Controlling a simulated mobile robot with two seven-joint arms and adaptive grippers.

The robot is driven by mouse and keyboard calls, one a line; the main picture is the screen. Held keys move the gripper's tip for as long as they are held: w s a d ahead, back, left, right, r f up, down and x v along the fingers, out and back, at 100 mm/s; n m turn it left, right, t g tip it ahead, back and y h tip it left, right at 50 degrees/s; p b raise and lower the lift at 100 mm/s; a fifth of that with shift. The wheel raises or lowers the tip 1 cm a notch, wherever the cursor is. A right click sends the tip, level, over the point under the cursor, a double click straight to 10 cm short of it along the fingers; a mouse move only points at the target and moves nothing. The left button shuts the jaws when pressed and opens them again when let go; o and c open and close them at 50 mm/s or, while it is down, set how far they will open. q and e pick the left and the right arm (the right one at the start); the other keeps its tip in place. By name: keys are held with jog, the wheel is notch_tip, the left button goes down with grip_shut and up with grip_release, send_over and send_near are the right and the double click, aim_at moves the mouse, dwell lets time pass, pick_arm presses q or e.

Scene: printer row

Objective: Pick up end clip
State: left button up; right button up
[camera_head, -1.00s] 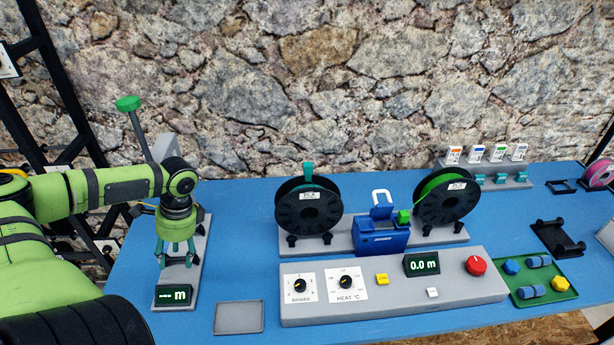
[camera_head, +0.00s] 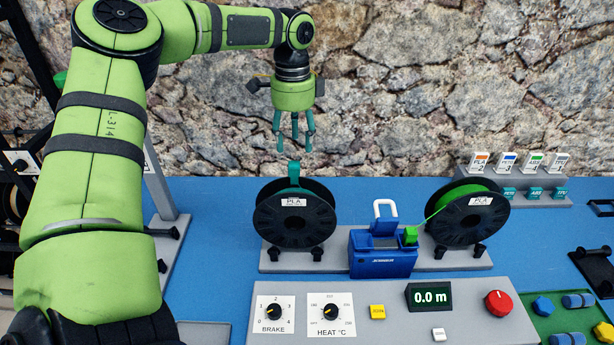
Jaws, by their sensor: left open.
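A teal clip (camera_head: 294,172) stands upright on the top rim of the left black spool (camera_head: 294,219). I take it for the end clip. My left gripper (camera_head: 294,148) hangs from above with its teal fingers pointing down, a little above the clip. Its fingers are spread and empty, and it looks apart from the clip. Other teal clips (camera_head: 534,193) sit in the rack at the back right. My right gripper is not in view.
A blue splicer-like box (camera_head: 383,253) stands between the left spool and the right spool (camera_head: 467,218). A grey control panel (camera_head: 392,333) with knobs lies in front. A green tray (camera_head: 562,321) is at the right. A stone wall (camera_head: 420,110) rises behind.

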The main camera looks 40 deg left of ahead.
aim_at(292, 164)
pick_arm(q)
jog(key=shift+d+f+p, duration=0.2)
jog(key=shift+f+p, duration=0.25)
jog(key=shift+f, duration=0.7)
jog(key=f, duration=0.1)
jog(key=f+p, duration=0.1)
jog(key=f, duration=0.1)
jog(key=s+f, duration=0.1)
jog(key=shift+a+f+p, duration=0.2)
jog(key=shift+a+p, duration=0.15)
jog(key=shift+w+d+f, duration=0.1)
jog(key=shift+w+f, duration=0.05)
jog(key=shift+f, duration=0.25)
jog(key=c, duration=0.6)
jog(key=shift+c, duration=0.6)
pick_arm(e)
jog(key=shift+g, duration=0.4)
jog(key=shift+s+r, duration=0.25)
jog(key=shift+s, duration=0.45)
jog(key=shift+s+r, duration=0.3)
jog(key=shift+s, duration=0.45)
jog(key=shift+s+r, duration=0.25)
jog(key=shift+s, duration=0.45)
